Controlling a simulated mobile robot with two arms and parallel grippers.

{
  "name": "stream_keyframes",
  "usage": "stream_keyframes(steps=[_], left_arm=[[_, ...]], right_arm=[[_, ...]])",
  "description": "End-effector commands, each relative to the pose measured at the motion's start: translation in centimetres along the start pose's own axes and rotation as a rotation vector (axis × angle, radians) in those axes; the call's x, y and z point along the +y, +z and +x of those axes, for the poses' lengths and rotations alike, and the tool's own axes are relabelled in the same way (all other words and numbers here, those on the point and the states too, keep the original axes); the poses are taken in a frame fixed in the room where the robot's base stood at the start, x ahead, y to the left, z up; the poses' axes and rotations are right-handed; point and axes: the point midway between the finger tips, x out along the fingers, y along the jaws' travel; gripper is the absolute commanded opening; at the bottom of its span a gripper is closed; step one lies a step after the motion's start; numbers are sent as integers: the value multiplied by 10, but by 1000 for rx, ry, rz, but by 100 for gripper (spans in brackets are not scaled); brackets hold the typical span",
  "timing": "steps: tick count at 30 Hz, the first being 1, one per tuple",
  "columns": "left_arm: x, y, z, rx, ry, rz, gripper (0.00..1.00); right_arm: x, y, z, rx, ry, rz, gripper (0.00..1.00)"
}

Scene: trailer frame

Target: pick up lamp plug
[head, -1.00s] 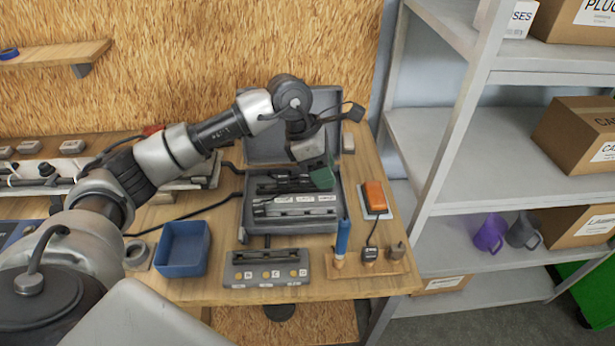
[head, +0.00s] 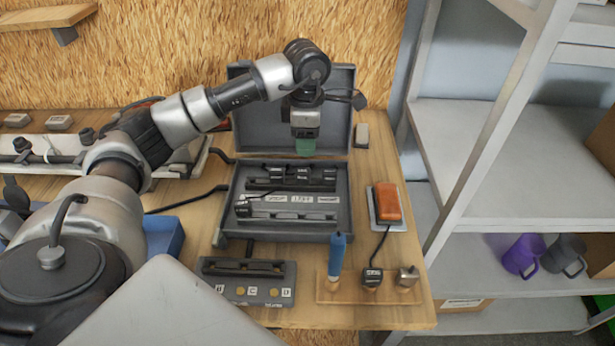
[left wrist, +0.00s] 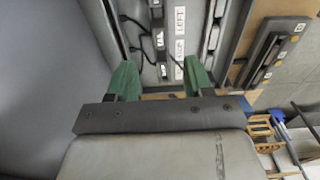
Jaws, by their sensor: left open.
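A black plug (head: 372,277) with a white label stands in a wooden rack at the table's front right. A cord joins it to an orange lamp (head: 387,203) on a pale pad. More black plugs (head: 290,175) with small labels lie in the open grey case (head: 228,215). My left gripper (head: 304,146) is open and empty, with green fingers, above the back of the case in front of its raised lid. In the left wrist view its fingers (left wrist: 156,82) are apart, with labelled slots and black cords (left wrist: 140,47) beyond them. My right gripper is not seen.
The wooden rack (head: 325,297) also holds a blue-handled tool (head: 337,255) and a metal piece (head: 407,276). A grey switch panel (head: 240,287) lies in front of the case. A blue bin (head: 165,240) is partly behind my arm. Grey shelving (head: 510,175) stands at right.

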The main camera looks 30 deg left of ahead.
Motion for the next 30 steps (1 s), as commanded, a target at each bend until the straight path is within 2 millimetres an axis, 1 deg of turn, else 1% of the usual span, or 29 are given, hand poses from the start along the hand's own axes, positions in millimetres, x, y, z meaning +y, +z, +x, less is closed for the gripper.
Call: stream_keyframes(steps=[1, 6, 10, 13, 17, 18, 21, 24, 30], left_arm=[[-1, -1, 7, 3, -4, 0, 51], [0, -1, 32, 1, -3, -1, 51], [0, -1, 41, 0, -2, 0, 51], [2, -2, 49, 2, -4, -1, 51], [5, -6, 68, 3, -5, -1, 51], [5, -6, 75, 1, -5, 0, 51], [5, -6, 87, 0, -3, 0, 51], [6, -6, 92, 0, -1, 0, 51], [6, -5, 93, -1, 0, 0, 51]], right_arm=[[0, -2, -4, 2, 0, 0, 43], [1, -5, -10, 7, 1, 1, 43], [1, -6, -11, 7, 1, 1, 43], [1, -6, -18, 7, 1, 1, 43], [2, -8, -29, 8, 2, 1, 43], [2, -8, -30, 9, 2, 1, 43], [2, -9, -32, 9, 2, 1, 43], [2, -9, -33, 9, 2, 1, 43], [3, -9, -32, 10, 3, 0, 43]])
